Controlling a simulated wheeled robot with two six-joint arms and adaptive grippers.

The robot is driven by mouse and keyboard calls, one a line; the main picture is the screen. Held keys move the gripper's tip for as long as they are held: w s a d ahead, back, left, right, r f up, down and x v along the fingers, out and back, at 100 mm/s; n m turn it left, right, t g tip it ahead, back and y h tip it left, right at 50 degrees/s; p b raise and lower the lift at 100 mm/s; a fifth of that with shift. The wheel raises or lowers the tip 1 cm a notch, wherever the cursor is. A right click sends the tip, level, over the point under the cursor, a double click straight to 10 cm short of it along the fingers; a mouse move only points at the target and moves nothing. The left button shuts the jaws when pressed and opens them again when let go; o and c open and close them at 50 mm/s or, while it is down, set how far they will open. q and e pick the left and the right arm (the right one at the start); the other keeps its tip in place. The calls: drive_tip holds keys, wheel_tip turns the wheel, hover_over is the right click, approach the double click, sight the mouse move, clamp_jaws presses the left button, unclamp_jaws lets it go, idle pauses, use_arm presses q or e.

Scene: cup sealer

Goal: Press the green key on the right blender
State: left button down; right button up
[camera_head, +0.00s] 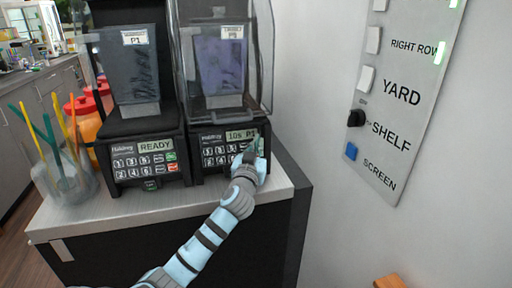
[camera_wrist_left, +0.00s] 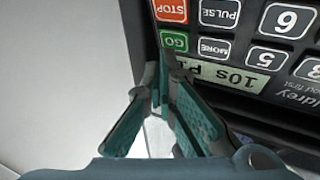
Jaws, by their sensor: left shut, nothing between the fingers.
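The right blender (camera_head: 217,120) stands on the counter with a purple-filled jar under a clear cover. Its display reads "10s P1". In the left wrist view its keypad shows upside down, with the green GO key (camera_wrist_left: 174,41) next to the red STOP key (camera_wrist_left: 172,10). My left gripper (camera_head: 258,148) is shut and empty in front of the right side of that panel. In the left wrist view my left gripper's tips (camera_wrist_left: 163,62) are at the edge of the green key; I cannot tell whether they touch it. In the head view the gripper hides the key. My right gripper is not in view.
The left blender (camera_head: 145,148) stands beside it, its display reading "READY". A glass with straws (camera_head: 65,175) and orange, red-lidded containers (camera_head: 88,115) are at the left of the counter (camera_head: 110,216). A labelled switch panel (camera_head: 400,90) is on the right wall.

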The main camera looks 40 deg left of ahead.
use_arm(q)
drive_tip(key=shift+w+a+f+b, duration=0.2)
drive_tip(key=shift+w+a+b, duration=0.15)
drive_tip(key=shift+a, duration=0.1)
idle(0.7)
drive_tip(key=shift+s+d, duration=0.1)
drive_tip(key=shift+s+d+r+p, duration=0.25)
drive_tip(key=shift+s+d+p, duration=0.1)
drive_tip(key=shift+d, duration=0.15)
idle(0.3)
drive_tip(key=shift+s+d+r+p, duration=0.25)
drive_tip(key=shift+s+d+p, duration=0.2)
drive_tip(key=shift+d, duration=0.2)
drive_tip(key=shift+s+d+r+p, duration=0.25)
drive_tip(key=shift+s+d+p, duration=0.2)
drive_tip(key=shift+d, duration=0.2)
drive_tip(key=shift+s+d+r+p, duration=0.25)
drive_tip(key=shift+s+d+p, duration=0.15)
drive_tip(key=shift+d, duration=0.25)
